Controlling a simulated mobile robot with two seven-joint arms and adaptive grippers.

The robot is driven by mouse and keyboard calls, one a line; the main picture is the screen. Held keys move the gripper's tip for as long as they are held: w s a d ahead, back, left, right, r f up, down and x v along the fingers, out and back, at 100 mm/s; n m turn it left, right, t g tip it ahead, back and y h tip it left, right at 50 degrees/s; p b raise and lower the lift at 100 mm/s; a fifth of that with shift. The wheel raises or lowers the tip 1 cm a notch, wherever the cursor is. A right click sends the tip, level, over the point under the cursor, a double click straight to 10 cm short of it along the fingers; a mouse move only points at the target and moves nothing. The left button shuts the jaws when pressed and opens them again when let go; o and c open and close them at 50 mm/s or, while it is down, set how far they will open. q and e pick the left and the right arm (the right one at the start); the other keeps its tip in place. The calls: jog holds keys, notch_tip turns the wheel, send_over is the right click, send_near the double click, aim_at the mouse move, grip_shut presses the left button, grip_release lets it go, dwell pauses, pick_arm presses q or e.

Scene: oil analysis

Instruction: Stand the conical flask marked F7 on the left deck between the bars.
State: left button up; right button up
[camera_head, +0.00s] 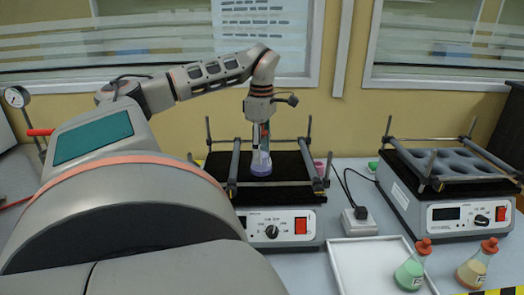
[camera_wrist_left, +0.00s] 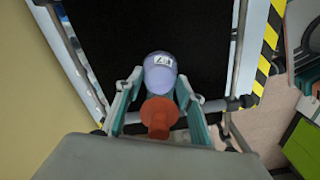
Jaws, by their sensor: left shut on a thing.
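A conical flask (camera_head: 261,163) with bluish-purple liquid is over the black left deck (camera_head: 290,168), between its side bars. In the left wrist view the flask (camera_wrist_left: 160,72) has a white label, too small to read surely, and an orange-red stopper (camera_wrist_left: 159,115). My left gripper (camera_head: 261,146) points down and is shut on the flask's neck; its fingers (camera_wrist_left: 159,92) lie on both sides of it. The flask looks upright. Its base is at or just above the deck; I cannot tell if it touches. My right gripper is not in view.
A second shaker (camera_head: 450,175) with round recesses stands at the right. A white tray (camera_head: 370,262) lies in front, with a green flask (camera_head: 411,271) and an orange-yellow flask (camera_head: 474,268) at the front right. Upright posts stand at the left deck's corners. The deck around the flask is clear.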

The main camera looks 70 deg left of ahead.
pick_arm(q)
jog(key=o, duration=1.3)
jog(key=shift+r+p, duration=0.3)
jog(key=shift+r, duration=0.2)
notch_tip(320, 180, up, 6)
jog(key=p, duration=0.3)
jog(key=shift+f, duration=0.25)
notch_tip(320, 180, up, 5)
jog(key=p, duration=0.4)
jog(key=shift+r+p, duration=0.35)
jog(key=shift+p, duration=0.15)
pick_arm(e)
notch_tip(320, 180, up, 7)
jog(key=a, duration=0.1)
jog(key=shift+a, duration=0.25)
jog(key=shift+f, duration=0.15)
